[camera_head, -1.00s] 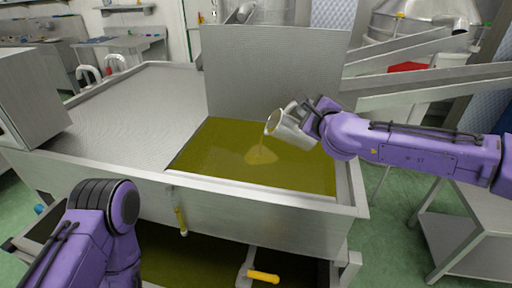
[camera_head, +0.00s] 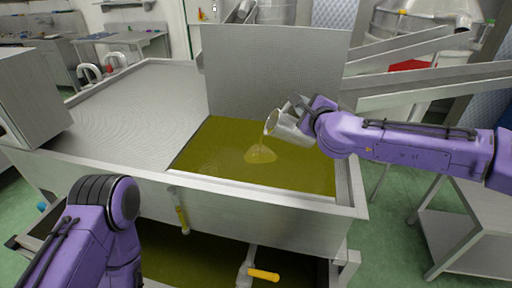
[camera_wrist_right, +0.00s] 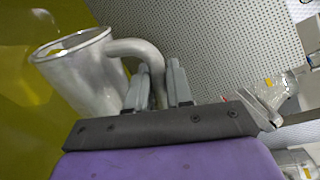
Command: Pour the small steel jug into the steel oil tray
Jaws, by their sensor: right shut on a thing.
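The small steel jug (camera_head: 286,127) is tilted with its mouth to the left above the steel oil tray (camera_head: 350,209). A thin stream runs from its lip into the olive-green oil, and a lighter patch shows where it lands. My right gripper (camera_head: 304,108) is shut on the jug's handle. In the right wrist view the jug (camera_wrist_right: 88,78) stands left of the fingers, and the handle runs between the fingertips (camera_wrist_right: 158,78). The left arm shows at the lower left, but its gripper is out of view.
An upright perforated steel panel (camera_head: 275,75) stands behind the oil. A flat perforated steel surface (camera_head: 140,105) lies left of it. A yellow-handled valve (camera_head: 263,275) sticks out below the tray front. A steel table (camera_head: 480,215) stands at the right.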

